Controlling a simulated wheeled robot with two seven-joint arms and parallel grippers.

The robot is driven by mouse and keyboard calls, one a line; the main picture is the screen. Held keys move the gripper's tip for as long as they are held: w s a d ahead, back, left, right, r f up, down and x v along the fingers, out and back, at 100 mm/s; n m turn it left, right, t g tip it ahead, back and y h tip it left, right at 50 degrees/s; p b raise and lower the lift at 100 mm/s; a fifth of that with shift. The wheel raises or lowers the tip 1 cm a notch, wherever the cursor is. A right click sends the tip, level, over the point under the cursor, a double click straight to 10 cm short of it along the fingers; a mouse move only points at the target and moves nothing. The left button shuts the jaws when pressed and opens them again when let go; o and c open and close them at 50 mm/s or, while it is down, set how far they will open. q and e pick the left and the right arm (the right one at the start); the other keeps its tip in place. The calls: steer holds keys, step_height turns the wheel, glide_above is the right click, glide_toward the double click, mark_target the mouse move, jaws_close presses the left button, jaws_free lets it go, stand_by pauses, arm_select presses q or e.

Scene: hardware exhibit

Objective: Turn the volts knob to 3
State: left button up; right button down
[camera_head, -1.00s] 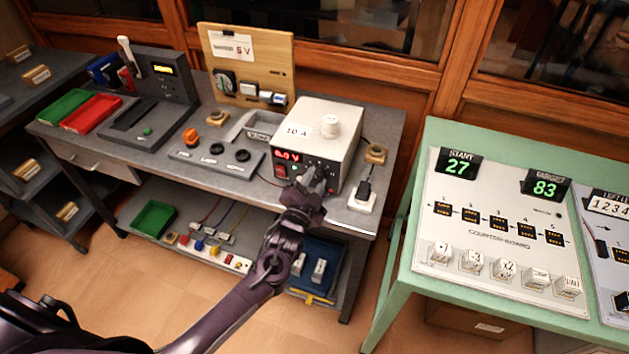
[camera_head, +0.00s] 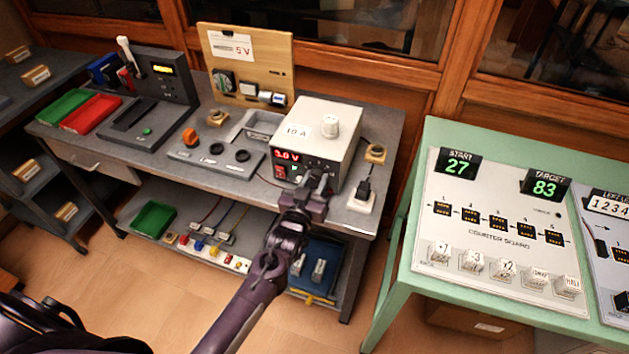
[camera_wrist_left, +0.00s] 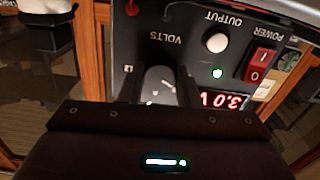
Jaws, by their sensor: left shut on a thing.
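The power supply (camera_head: 318,140) is a pale box with a dark front panel on the grey bench. My left gripper (camera_head: 317,181) is at the right part of the front panel. In the left wrist view it is shut on the grey volts knob (camera_wrist_left: 160,84), below the VOLTS label. The gripper hides most of the knob in the head view. My right gripper is not in view.
A red power switch (camera_wrist_left: 263,65) and a round white output button (camera_wrist_left: 216,42) sit beside the knob. A black plug on a white block (camera_head: 362,199) is close right of my gripper. A green counter table (camera_head: 420,262) stands further right.

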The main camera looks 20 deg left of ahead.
arm_select(q)
steer(key=shift+f+n, duration=0.1)
steer(key=shift+n, duration=1.4)
steer(key=o, duration=1)
steer(key=s+b, duration=0.1)
steer(key=s, duration=0.7)
steer(key=shift+a, duration=0.1)
steer(key=shift+w, duration=0.1)
